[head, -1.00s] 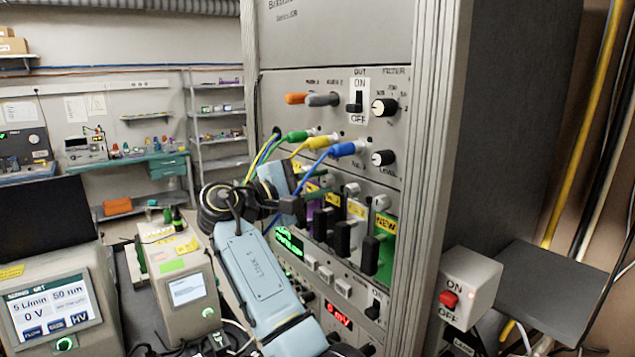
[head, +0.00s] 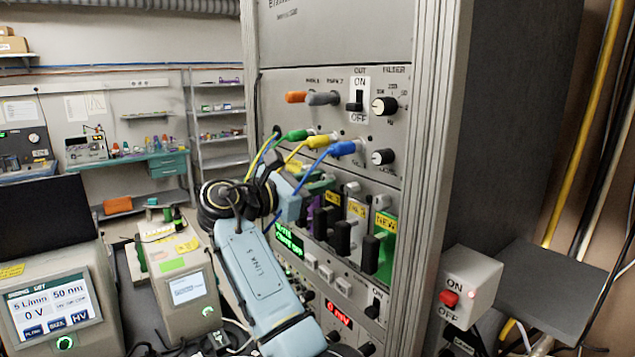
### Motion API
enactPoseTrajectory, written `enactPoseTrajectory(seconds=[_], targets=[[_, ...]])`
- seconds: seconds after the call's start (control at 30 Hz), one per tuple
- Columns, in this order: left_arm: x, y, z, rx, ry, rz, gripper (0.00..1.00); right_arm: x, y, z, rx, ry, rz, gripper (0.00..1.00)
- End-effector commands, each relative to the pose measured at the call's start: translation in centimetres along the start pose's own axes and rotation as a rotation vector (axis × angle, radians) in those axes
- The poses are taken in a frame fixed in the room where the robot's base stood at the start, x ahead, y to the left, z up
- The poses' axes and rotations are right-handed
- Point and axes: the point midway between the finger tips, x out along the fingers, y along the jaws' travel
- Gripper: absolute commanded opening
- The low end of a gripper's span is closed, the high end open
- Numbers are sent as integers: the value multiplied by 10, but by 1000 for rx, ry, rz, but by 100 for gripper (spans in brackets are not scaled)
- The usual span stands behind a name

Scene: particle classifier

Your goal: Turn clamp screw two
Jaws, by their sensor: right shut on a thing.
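The clamp screws are small light knobs above the dark modules in the rack; one (head: 352,187) and another (head: 381,201) show to the right of my gripper. My right gripper (head: 305,195) is at the left end of this row, against the rack front, below the coloured cables. It is shut on a clamp screw, which its own fingers and wrist largely hide. I cannot read a number on that screw. My left gripper is not in view.
Green (head: 298,135), yellow (head: 322,141) and blue (head: 343,148) plugs with cables hang close above my right wrist. Black modules (head: 342,238) project right of it. A grey ON/OFF box (head: 470,285) stands at the right. Instruments with screens (head: 55,305) stand at the left.

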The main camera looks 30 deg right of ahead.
Motion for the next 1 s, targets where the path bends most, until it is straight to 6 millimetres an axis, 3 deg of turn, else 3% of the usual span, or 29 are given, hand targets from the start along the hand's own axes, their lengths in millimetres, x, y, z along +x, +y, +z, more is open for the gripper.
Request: enactPoseTrajectory(seconds=[0.3, 0.77, 0.8, 0.93, 1.0], targets=[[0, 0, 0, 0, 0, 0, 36, 0, 0, -1, -97, 4, 0, 0], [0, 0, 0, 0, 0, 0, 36, 0, 0, -2, -109, 5, 0, 0], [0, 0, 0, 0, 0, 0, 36, 0, 0, -2, -109, 5, -1, 25], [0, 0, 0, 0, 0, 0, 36, 0, 0, -1, -108, 4, 0, 42], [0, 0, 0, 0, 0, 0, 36, 0, 0, -1, -108, 4, 0, 44]])
